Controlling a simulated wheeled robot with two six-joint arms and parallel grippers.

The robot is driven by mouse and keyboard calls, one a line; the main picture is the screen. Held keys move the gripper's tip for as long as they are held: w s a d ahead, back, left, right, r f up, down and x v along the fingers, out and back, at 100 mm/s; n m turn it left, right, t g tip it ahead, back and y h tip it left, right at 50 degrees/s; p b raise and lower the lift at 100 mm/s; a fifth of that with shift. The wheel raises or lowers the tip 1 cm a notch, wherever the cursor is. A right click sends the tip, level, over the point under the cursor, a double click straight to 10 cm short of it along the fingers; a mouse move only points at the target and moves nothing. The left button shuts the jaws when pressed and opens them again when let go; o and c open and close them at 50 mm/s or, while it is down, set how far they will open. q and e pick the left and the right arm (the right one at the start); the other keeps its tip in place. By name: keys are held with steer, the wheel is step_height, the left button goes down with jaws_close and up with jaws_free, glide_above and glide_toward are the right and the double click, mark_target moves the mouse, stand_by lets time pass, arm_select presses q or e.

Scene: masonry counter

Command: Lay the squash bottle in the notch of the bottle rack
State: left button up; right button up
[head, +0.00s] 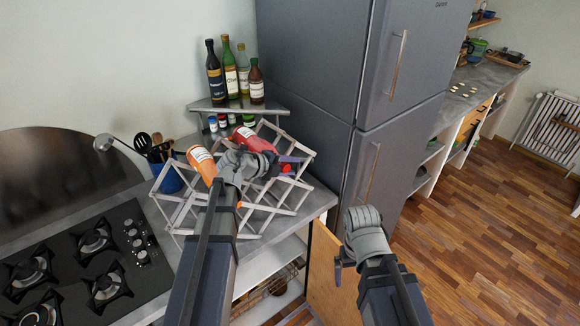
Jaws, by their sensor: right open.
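The pale lattice bottle rack (298,191) stands on the counter beside the fridge. An orange bottle (202,163) with a white label lies tilted in its left part, partly hidden by my left arm. A red bottle (252,141) with a white label and red cap lies at the rack's upper right. The labels are too small to tell which is the squash bottle. My right gripper (340,268) is open, low in front of the counter, away from the bottles.
A corner shelf (268,106) behind the rack holds several dark bottles, with small jars below. A blue utensil pot (168,178) and a gas hob (92,255) are to the left. The tall grey fridge (335,110) closes off the right. An open cabinet door (326,270) stands below.

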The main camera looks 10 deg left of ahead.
arm_select(q)
steer(key=o, duration=0.5)
steer(key=shift+p+v, duration=1.95)
steer(key=shift+v, duration=1.95)
